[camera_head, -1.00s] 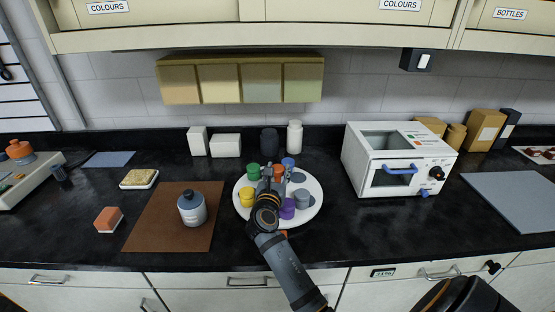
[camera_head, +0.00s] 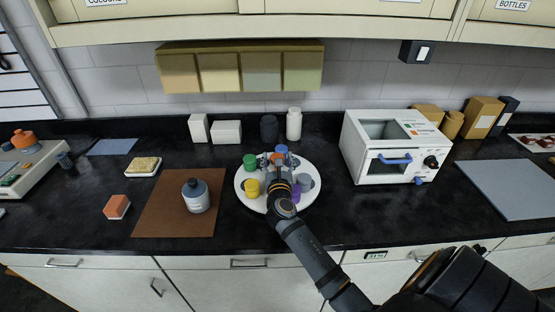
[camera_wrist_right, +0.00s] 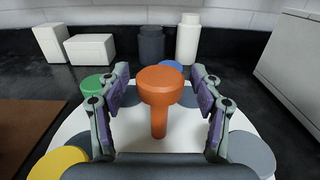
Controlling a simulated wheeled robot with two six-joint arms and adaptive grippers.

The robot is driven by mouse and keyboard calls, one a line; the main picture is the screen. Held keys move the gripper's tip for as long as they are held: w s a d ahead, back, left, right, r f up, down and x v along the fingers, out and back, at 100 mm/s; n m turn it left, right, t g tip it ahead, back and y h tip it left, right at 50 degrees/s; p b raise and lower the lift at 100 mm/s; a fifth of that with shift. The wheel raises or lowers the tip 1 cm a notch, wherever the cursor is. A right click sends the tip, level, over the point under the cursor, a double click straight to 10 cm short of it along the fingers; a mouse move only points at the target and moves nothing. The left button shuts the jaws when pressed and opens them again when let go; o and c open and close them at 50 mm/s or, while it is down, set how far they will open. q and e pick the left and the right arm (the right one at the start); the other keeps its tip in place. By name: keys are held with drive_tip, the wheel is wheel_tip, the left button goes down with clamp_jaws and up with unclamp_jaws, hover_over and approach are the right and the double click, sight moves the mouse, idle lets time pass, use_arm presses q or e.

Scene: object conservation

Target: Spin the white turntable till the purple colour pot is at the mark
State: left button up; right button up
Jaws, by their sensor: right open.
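The white turntable (camera_head: 258,203) stands on the dark bench, carrying several colour pots. The purple pot (camera_head: 296,193) is at its front right, partly behind my right arm. The yellow pot (camera_head: 252,188) is front left, the green pot (camera_head: 250,161) back left and the grey pot (camera_head: 305,181) at right. In the right wrist view an upright orange knob (camera_wrist_right: 160,86) on a stem stands between the fingers, apart from both. My right gripper (camera_wrist_right: 163,82) is open over the turntable. A blue pot (camera_wrist_right: 172,66) shows behind the knob. I cannot make out the mark. My left gripper is out of view.
A brown mat (camera_head: 150,220) with a grey bottle (camera_head: 195,197) lies left of the turntable. A white oven-like box (camera_head: 365,168) stands to the right. White containers (camera_head: 227,131) and a dark jar (camera_head: 269,129) stand behind. The bench front is partly clear.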

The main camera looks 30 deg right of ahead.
drive_tip(key=shift+s+a, duration=0.1)
drive_tip(key=shift+s, duration=0.05)
drive_tip(key=v, duration=1.1)
drive_tip(key=shift+s+a, duration=0.25)
drive_tip(key=shift+s, duration=0.05)
drive_tip(key=shift+f, duration=0.1)
